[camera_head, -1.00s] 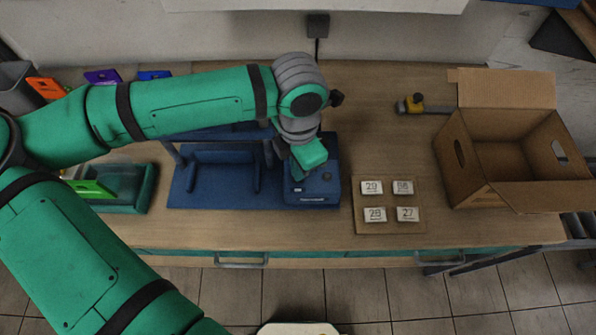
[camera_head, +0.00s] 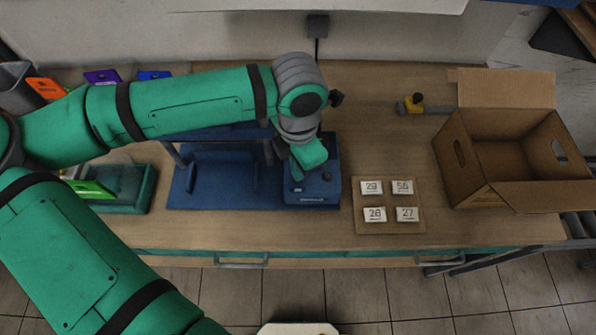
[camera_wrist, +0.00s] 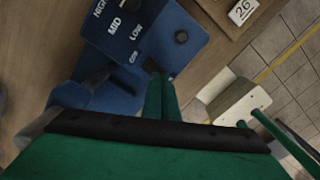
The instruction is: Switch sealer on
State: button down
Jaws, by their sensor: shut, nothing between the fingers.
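The sealer is a blue machine (camera_head: 222,190) on the table, with a control box (camera_head: 318,196) at its right end. In the wrist view the box (camera_wrist: 165,50) carries the labels HIGH, MID, LOW and OFF around a dark dial (camera_wrist: 128,4), cut by the top edge. My gripper (camera_head: 306,165) is shut and empty over the box. In the wrist view its fingertips (camera_wrist: 157,72) are at the box's edge near OFF. I cannot tell whether they touch it. My arm hides part of the sealer.
A wooden board (camera_head: 364,229) with several numbered white tiles lies right of the sealer. An open cardboard box (camera_head: 467,175) stands further right. A yellow and black tool (camera_head: 413,104) lies behind. A teal tray (camera_head: 135,202) is at left. Table between board and box is clear.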

jog(key=shift+f, duration=0.7)
dwell(0.6)
notch_tip(320, 180, up, 7)
dwell(1.0)
dwell(0.5)
